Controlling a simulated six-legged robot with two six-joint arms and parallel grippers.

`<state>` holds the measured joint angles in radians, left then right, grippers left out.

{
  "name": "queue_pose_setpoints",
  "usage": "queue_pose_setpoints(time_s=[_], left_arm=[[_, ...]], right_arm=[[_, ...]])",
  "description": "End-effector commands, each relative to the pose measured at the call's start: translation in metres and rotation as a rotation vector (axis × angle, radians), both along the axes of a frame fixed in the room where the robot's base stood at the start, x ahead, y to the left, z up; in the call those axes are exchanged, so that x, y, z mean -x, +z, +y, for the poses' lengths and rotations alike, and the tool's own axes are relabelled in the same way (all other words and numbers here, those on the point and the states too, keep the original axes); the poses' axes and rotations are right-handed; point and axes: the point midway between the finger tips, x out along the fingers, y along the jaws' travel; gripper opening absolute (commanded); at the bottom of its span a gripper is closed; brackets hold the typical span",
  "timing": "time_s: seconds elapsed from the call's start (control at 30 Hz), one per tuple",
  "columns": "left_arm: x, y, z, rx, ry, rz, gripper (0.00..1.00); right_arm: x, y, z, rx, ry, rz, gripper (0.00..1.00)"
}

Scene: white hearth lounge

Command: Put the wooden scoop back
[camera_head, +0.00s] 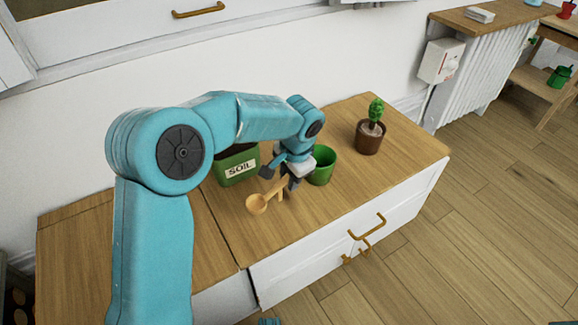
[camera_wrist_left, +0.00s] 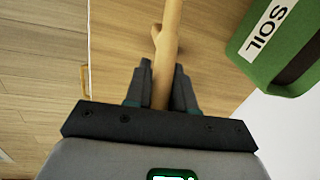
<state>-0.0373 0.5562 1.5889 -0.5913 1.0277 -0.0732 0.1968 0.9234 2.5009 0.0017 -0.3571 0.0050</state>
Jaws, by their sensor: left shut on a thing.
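The wooden scoop (camera_head: 257,204) shows in the head view just in front of the soil box, its round bowl toward the left. My left gripper (camera_head: 289,181) is shut on its handle. In the left wrist view the handle (camera_wrist_left: 168,45) runs up between the two fingers of the left gripper (camera_wrist_left: 160,80); the bowl is out of that frame. The green box labelled SOIL (camera_head: 237,165) stands behind and left of the scoop; it also shows in the wrist view (camera_wrist_left: 262,40). I cannot tell whether the scoop touches the wooden top.
A green pot (camera_head: 321,166) stands just right of my left gripper. A potted cactus (camera_head: 369,138) stands farther right on the wooden cabinet top (camera_head: 330,200). The front right of the top is clear. A white wall is close behind.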

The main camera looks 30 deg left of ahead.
Motion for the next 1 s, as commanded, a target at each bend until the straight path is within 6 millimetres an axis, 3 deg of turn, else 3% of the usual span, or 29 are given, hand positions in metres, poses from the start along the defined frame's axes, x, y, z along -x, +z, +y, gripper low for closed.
queue_pose_setpoints(time_s=[0.03, 0.23, 0.73, 0.77, 0.8, 1.0], left_arm=[[0.001, -0.019, 0.0, -0.001, 0.0, 0.004, 0.0], [0.0, -0.05, 0.0, -0.001, -0.001, 0.003, 0.0], [0.0, -0.059, 0.0, 0.001, 0.0, 0.001, 0.0], [0.0, -0.058, 0.0, 0.001, 0.0, 0.0, 0.34], [0.0, -0.058, 0.0, 0.001, 0.0, 0.0, 0.47], [0.0, -0.058, 0.0, 0.001, 0.0, 0.0, 0.49]], right_arm=[[-0.001, -0.01, -0.001, 0.001, -0.004, -0.003, 0.43], [-0.005, -0.018, -0.003, 0.003, -0.012, -0.011, 0.43], [-0.006, -0.021, -0.004, 0.004, -0.014, -0.016, 0.43], [-0.007, -0.02, -0.004, 0.005, -0.015, -0.016, 0.43], [-0.006, -0.02, -0.004, 0.005, -0.015, -0.016, 0.43], [-0.006, -0.02, -0.004, 0.004, -0.014, -0.016, 0.43]])
